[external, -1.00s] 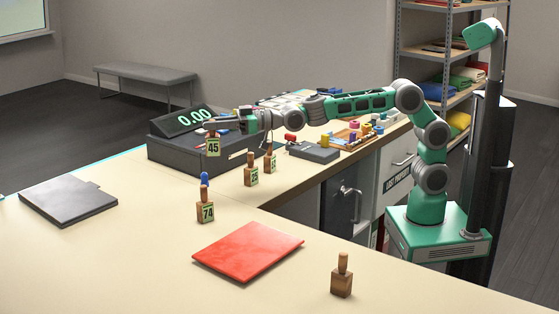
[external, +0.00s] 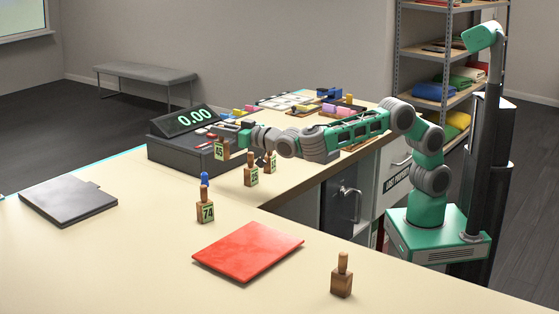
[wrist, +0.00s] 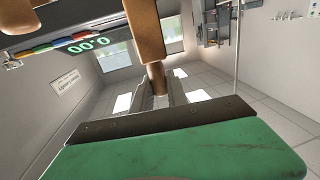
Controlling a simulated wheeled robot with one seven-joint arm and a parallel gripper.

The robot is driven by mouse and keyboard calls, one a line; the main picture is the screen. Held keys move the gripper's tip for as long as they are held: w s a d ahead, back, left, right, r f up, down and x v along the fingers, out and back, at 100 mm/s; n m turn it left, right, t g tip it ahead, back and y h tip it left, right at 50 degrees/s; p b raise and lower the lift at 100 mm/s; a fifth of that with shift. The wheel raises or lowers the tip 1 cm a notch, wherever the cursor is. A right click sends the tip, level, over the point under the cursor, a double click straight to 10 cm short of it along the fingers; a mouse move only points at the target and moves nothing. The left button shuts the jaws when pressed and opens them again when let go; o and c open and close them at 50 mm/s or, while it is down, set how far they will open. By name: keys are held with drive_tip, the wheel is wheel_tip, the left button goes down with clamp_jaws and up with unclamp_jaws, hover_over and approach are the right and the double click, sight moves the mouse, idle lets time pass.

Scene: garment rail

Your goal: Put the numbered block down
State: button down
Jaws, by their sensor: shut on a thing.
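My gripper (external: 224,137) is shut on the wooden peg of a block numbered 45 (external: 221,151). It holds the block in the air, in front of the cash register in the external view. In the wrist view the block (wrist: 145,33) and its peg (wrist: 157,78) show between my fingers (wrist: 160,100); its number is not visible there.
Two more numbered blocks (external: 251,176) (external: 270,164) stand just right of the held one. The register (external: 165,152) is behind. Counter between folder and mat is mostly clear.

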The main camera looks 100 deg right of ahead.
sight(223, 159)
wheel_tip(223, 159, down, 10)
drive_tip(key=shift+f, duration=0.2)
drive_tip(key=c, duration=1.3)
unclamp_jaws()
drive_tip(key=shift+r, duration=0.15)
drive_tip(key=b+v, duration=0.1)
drive_tip(key=v, duration=1.1)
drive_tip(key=shift+o, duration=0.5)
